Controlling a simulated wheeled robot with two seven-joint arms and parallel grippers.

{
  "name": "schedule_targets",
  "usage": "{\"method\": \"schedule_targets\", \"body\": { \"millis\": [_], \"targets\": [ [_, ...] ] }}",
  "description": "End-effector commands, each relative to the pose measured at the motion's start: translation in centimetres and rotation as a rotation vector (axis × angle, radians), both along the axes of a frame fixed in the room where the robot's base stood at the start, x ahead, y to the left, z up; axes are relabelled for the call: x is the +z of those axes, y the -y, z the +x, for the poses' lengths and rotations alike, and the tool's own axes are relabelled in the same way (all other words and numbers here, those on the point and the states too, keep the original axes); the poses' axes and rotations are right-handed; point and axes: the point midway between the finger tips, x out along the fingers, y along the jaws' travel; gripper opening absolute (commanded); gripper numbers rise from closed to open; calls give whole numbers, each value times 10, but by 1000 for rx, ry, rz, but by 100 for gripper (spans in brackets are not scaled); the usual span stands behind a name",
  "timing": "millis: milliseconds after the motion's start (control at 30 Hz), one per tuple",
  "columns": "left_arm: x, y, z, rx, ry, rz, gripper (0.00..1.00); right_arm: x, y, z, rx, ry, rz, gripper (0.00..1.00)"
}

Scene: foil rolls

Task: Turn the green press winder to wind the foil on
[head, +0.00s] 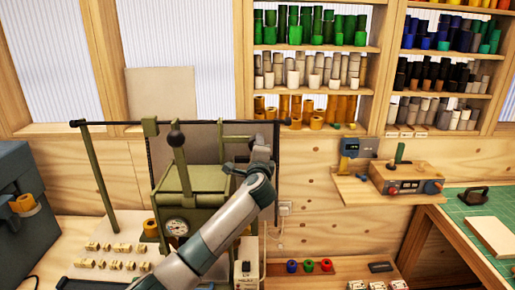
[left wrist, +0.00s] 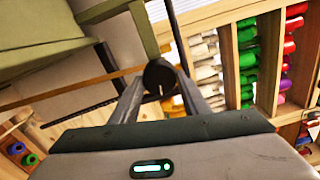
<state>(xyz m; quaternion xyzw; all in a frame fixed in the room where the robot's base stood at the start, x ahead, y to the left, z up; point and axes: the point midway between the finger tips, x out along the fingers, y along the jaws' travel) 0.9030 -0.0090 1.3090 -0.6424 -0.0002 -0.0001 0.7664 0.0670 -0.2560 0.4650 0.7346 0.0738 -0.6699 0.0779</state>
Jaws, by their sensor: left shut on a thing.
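The olive-green press (head: 190,180) stands on the bench at left centre in the head view, with a round gauge (head: 177,226) on its front and a black-knobbed lever (head: 177,139) pointing up. My left gripper (head: 260,152) reaches to the press's right side, beside a dark upright rod. In the left wrist view my left gripper's fingers (left wrist: 160,98) are closed around a dark round knob (left wrist: 158,74), apparently the winder's handle. Part of the press's green body (left wrist: 40,40) shows at the upper left there. My arm hides part of the press. My right gripper is not in view.
Shelves of coloured foil rolls (head: 310,28) fill the back right. Small brass type pieces (head: 115,264) lie on the bench left of the press. A wooden shelf with a device (head: 400,178) is on the wall, and a green cutting mat (head: 480,225) lies at right.

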Motion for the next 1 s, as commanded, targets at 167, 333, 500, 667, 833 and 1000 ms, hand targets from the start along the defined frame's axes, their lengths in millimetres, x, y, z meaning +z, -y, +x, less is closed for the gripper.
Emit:
{"method": "schedule_targets", "body": {
  "millis": [167, 333, 500, 667, 833, 1000],
  "targets": [
    [-1, 0, 0, -1, -2, 0, 59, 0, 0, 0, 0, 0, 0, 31],
    [-1, 0, 0, -1, -1, -1, 59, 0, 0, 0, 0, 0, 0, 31],
    [-1, 0, -1, 0, 0, -1, 59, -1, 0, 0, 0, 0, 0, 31],
    [-1, 0, -5, 0, 0, -1, 59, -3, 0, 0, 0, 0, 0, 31],
    [-3, 1, -18, -1, 0, -3, 59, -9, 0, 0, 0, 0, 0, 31],
    [-4, 1, -38, -2, 1, -3, 59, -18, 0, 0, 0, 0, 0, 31]
  ]
}}
